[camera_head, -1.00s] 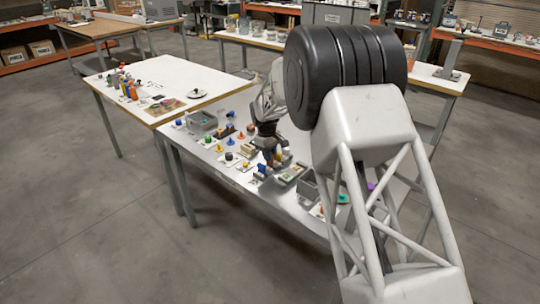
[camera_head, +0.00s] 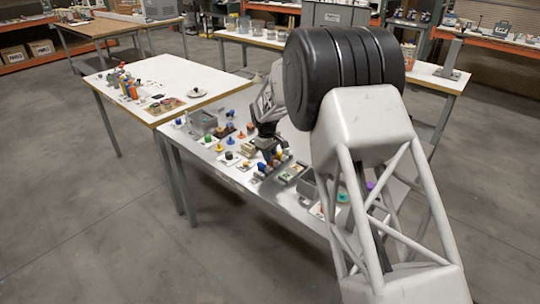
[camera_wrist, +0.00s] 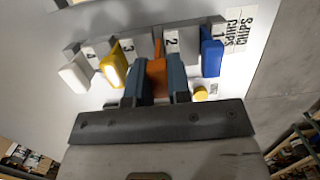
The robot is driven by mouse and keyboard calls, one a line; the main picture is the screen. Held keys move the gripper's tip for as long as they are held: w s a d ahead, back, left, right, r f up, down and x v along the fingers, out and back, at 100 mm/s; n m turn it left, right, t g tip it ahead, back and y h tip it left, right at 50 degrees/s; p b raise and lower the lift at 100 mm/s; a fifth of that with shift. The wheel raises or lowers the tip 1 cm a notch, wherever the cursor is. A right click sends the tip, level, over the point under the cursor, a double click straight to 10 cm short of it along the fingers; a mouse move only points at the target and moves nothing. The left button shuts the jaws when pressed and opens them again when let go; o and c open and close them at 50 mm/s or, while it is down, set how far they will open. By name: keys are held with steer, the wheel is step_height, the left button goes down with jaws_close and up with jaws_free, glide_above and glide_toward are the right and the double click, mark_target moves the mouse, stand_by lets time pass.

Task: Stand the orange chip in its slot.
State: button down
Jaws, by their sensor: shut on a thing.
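The orange chip (camera_wrist: 157,76) is upright between the two fingers of my gripper (camera_wrist: 156,82) in the wrist view, which are shut on it. Its far end meets the grey rack (camera_wrist: 188,40) in the picture, between the labels 3 and 2. I cannot tell how deep it sits in the slot. A yellow chip (camera_wrist: 113,68) and a white chip (camera_wrist: 75,74) stand in the rack to its left, and a blue chip (camera_wrist: 211,54) to its right. In the head view my gripper (camera_head: 267,152) is low over the table, and the orange chip is not clear there.
A small yellow round thing (camera_wrist: 200,94) lies near the blue chip. In the head view, several coloured pieces stand on the grey table (camera_head: 215,172) left of my gripper. A grey bin (camera_head: 203,118) stands at its far end.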

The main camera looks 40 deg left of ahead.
steer(key=shift+f, duration=0.8)
stand_by(0.7)
steer(key=c, duration=0.7)
jaws_free()
steer(key=shift+o, duration=0.2)
steer(key=shift+r, duration=0.15)
steer(key=shift+r, duration=3.35)
steer(key=shift+d+r, duration=0.1)
